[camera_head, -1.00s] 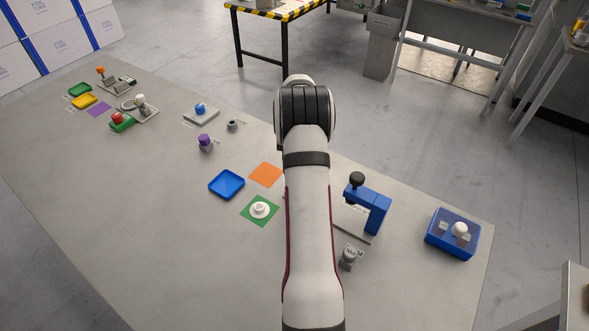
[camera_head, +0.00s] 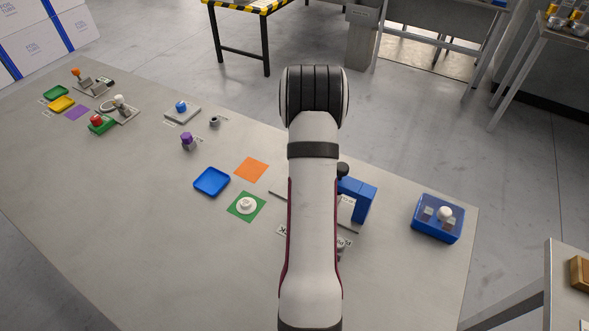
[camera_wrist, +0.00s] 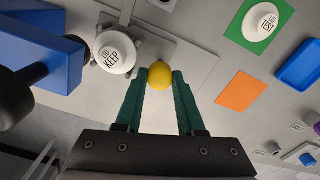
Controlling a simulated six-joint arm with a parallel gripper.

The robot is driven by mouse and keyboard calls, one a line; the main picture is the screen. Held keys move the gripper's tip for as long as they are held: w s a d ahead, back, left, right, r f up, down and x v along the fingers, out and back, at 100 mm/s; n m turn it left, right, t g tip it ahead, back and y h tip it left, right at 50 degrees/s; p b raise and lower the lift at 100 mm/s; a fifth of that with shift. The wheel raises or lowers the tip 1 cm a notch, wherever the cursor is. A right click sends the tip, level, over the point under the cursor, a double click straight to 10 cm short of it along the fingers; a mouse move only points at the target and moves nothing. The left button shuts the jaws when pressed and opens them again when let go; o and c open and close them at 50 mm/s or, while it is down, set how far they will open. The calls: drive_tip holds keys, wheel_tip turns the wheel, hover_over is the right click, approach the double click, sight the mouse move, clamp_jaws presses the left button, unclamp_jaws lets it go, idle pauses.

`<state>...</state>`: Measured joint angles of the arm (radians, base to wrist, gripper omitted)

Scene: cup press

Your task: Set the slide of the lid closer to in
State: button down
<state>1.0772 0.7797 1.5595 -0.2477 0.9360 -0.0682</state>
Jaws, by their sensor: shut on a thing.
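In the wrist view my gripper (camera_wrist: 158,82) has its two green fingers shut on a round yellow knob (camera_wrist: 159,74). The knob is at the edge of a grey plate, beside the blue lid closer (camera_wrist: 62,62), which has a black knob (camera_wrist: 12,98). A white lid marked LID KEEP (camera_wrist: 115,52) sits on the plate, left of the yellow knob. In the head view the lid closer (camera_head: 358,200) stands right of my arm, partly hidden by it. My gripper and the yellow knob are hidden there.
A white LID TEST piece (camera_head: 247,204) lies on a green mat. An orange mat (camera_head: 251,170) and an empty blue tray (camera_head: 211,181) are close by. A blue box (camera_head: 438,218) with a white knob stands at right. The table's front left is clear.

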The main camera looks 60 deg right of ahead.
drive_tip(key=c, duration=0.5)
unclamp_jaws()
wheel_tip(320, 180, up, 16)
drive_tip(key=shift+f, duration=0.1)
wheel_tip(320, 180, down, 16)
drive_tip(key=n, duration=1.4)
